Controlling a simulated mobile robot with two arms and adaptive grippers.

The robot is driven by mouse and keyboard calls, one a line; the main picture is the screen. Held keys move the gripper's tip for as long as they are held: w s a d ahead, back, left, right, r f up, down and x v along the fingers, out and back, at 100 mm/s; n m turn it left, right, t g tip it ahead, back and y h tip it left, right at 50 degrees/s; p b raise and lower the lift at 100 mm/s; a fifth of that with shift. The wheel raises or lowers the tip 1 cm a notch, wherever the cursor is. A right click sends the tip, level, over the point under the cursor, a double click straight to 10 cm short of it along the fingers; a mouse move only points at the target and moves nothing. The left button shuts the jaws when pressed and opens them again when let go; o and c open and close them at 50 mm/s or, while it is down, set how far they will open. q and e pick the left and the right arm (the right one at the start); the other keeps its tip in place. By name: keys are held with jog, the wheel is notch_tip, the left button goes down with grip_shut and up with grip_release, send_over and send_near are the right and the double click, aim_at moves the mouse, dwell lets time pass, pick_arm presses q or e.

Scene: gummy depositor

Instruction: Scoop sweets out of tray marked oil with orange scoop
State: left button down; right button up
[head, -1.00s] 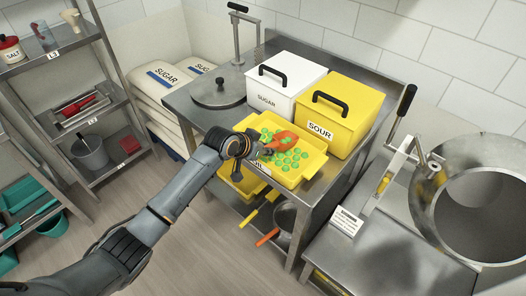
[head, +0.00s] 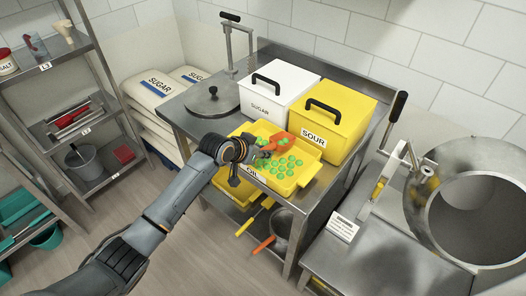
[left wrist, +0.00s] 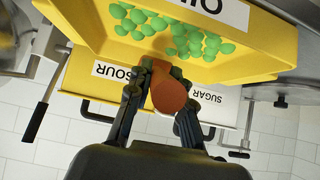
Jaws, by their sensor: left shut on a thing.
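The yellow tray marked OIL (head: 308,178) sits on the steel table with many round green sweets (head: 285,168) in it. In the left wrist view the tray (left wrist: 265,62) fills the top, with the sweets (left wrist: 180,35) inside. My left gripper (head: 264,152) is at the tray's left side, shut on the orange scoop (head: 285,141). The scoop (left wrist: 168,92) shows between the fingers in the left wrist view. Its bowl is over the tray's back part; I cannot tell whether it touches the sweets. My right gripper is not in view.
Behind the tray stand a yellow SOUR box (head: 335,118) and a white SUGAR box (head: 283,90). A round steel lid (head: 212,100) is at the table's back left. A steel drum (head: 480,200) stands at the right. Shelves line the left.

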pick_arm(q)
jog(key=shift+t+h, duration=0.5)
jog(key=shift+t, duration=0.1)
jog(key=r+p, duration=0.1)
jog(key=r, duration=0.2)
jog(key=s+r+p, duration=0.1)
jog(key=r, duration=0.1)
jog(key=shift+a+r+p, duration=0.25)
jog(key=shift+a+p, duration=0.05)
jog(key=shift+a, duration=0.05)
jog(key=shift+s+a+r+t+p, duration=0.1)
jog(key=shift+r+t+p, duration=0.15)
jog(key=shift+r, duration=0.35)
jog(key=shift+s+a+r+t+p, duration=0.1)
jog(key=shift+r+t+p, duration=0.1)
jog(key=shift+r, duration=0.4)
jog(key=c, duration=1.8)
grip_release()
grip_shut()
